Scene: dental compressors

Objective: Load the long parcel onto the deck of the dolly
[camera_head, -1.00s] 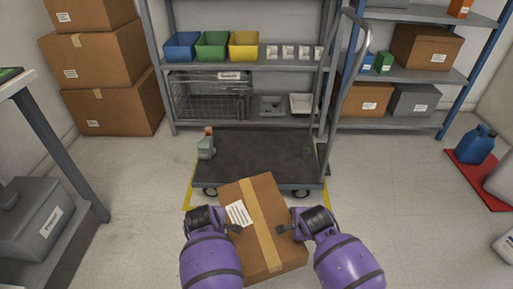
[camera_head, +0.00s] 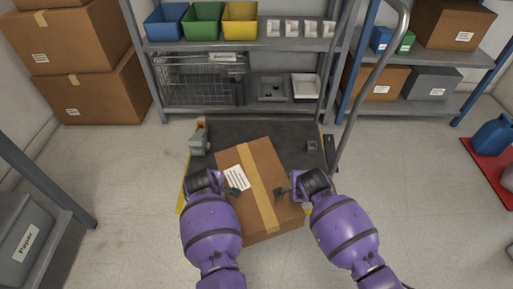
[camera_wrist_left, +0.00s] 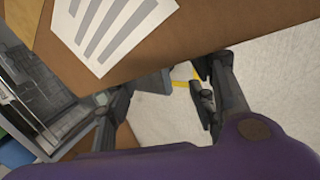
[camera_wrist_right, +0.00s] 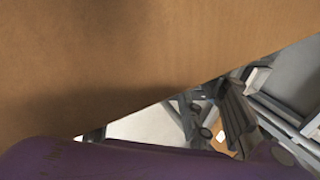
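The long parcel (camera_head: 277,172), a brown box with a tape strip and white label, lies slightly turned between my two grippers. It overlaps the front part of the dolly's dark deck (camera_head: 230,131) in the head view; I cannot tell whether it touches it. My left gripper (camera_head: 236,190) is at its left side near the label, with fingers apart in the left wrist view (camera_wrist_left: 165,95). My right gripper (camera_head: 281,191) is at its right side; the parcel fills much of the right wrist view (camera_wrist_right: 120,60) and partly hides those fingers, which look apart.
A small grey-green object with an orange top (camera_head: 199,138) stands at the deck's left edge. The dolly's handle (camera_head: 376,85) rises at the right. A shelf with coloured bins (camera_head: 213,22) stands behind. Stacked cartons (camera_head: 95,90) are at left, a grey box (camera_head: 25,235) front left.

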